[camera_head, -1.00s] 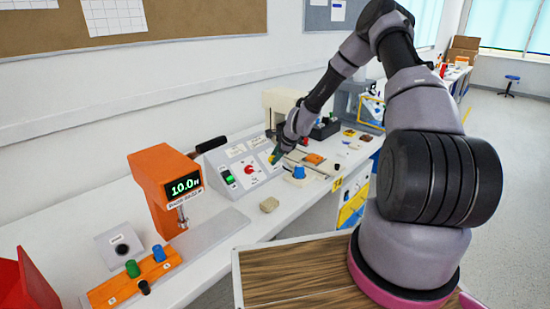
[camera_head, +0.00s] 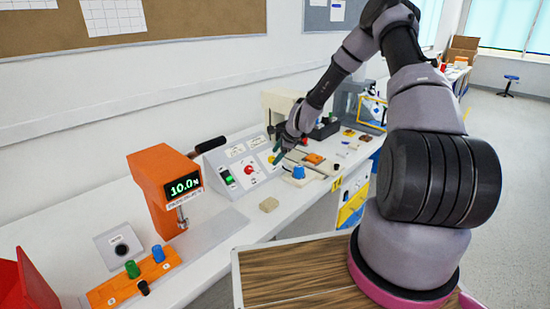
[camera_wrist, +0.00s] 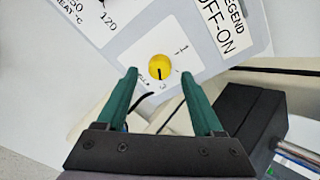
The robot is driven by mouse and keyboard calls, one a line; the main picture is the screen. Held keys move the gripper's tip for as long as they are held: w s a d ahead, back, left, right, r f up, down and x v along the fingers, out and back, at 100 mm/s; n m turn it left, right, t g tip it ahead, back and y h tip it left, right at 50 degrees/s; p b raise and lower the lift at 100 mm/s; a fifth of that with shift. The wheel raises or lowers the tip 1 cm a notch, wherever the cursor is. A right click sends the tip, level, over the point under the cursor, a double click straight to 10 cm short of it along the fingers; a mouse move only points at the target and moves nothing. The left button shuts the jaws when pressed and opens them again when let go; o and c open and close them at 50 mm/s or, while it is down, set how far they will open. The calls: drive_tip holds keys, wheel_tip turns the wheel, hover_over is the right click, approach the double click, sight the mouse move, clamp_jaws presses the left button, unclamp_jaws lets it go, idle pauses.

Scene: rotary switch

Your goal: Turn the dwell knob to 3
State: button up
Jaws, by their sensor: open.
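In the wrist view the yellow round knob (camera_wrist: 159,67) with a black pointer line sits on a light grey panel plate. Its line points toward the bottom of the picture, roughly toward a mark that looks like 3. The small print around it is hard to read. My gripper (camera_wrist: 159,75) is open, its two green fingers apart on the left and right of the knob, with nothing held between them. I cannot tell whether they touch the panel. In the head view my gripper (camera_head: 275,146) is at the right end of the sloped control box (camera_head: 241,184).
The control box also carries a red knob (camera_head: 249,170) and a green switch (camera_head: 228,177). A blue knob (camera_head: 298,172) stands on a white base just right of it. An orange machine (camera_head: 160,185) stands at left. A dark block (camera_wrist: 247,110) lies right of my fingers.

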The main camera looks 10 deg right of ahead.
drive_tip(key=v, duration=0.9)
drive_tip(key=s+r+n+h, duration=0.1)
drive_tip(key=s+r+n, duration=0.5)
drive_tip(key=r, duration=0.6)
drive_tip(key=s+r+n+h, duration=0.1)
drive_tip(key=s+r+n, duration=0.3)
drive_tip(key=s+r, duration=0.6)
drive_tip(key=s+d+r+n, duration=0.1)
drive_tip(key=s+r+n, duration=0.1)
drive_tip(key=s+r, duration=0.4)
drive_tip(key=s+r+n+t, duration=0.1)
drive_tip(key=s+r+n, duration=0.2)
drive_tip(key=s+r, duration=0.4)
drive_tip(key=s, duration=0.6)
drive_tip(key=shift+s+d+r, duration=0.15)
drive_tip(key=shift+d+r, duration=0.15)
drive_tip(key=shift+d, duration=0.05)
